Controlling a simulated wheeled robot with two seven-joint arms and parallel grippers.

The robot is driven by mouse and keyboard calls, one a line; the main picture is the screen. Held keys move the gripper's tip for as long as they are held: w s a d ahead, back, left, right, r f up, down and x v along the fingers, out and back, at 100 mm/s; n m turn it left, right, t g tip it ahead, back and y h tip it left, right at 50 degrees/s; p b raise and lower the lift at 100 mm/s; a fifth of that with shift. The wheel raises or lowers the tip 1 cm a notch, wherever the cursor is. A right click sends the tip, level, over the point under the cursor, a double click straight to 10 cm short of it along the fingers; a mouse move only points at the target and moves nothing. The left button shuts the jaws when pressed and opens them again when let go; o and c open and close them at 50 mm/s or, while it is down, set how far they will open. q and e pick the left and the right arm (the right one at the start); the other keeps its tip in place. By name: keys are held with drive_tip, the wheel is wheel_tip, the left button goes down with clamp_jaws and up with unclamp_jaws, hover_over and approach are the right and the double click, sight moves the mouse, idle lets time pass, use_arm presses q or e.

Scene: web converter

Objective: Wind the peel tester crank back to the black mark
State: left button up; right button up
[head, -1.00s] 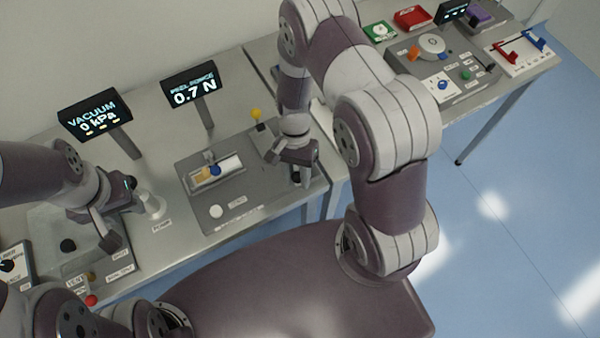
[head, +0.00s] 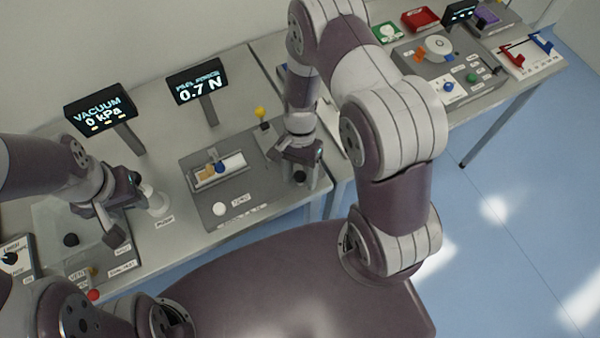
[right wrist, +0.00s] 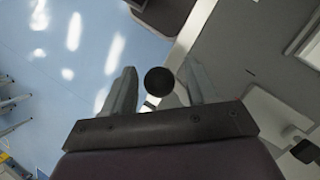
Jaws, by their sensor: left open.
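The peel tester is a grey plate (head: 243,207) in the middle of the bench, with a yellow and a blue piece on its pale strip. Its display (head: 197,83) reads 0.7 N. The crank's black round knob (head: 299,178) is at the plate's right end. My right gripper (head: 299,160) is over that end. In the right wrist view, the knob (right wrist: 158,81) sits between the open fingers with a gap on each side. The crank arm is mostly hidden, and I cannot make out the black mark for certain. My left gripper (head: 103,222) is open and empty over the left station.
A vacuum display (head: 100,108) reads 0 kPa at the left. A white knob (head: 158,204) stands right of my left gripper. A yellow-topped post (head: 261,114) is behind my right gripper. Another bench with a grey device (head: 440,65) stands at the upper right.

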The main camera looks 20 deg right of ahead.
drive_tip(key=b+v, duration=0.3)
drive_tip(key=v, duration=0.5)
wheel_tip(320, 180, up, 4)
drive_tip(key=p, duration=0.3)
hover_over(300, 168)
drive_tip(key=w, duration=0.2)
drive_tip(key=shift+s+d+r, duration=0.2)
drive_tip(key=shift+d, duration=0.15)
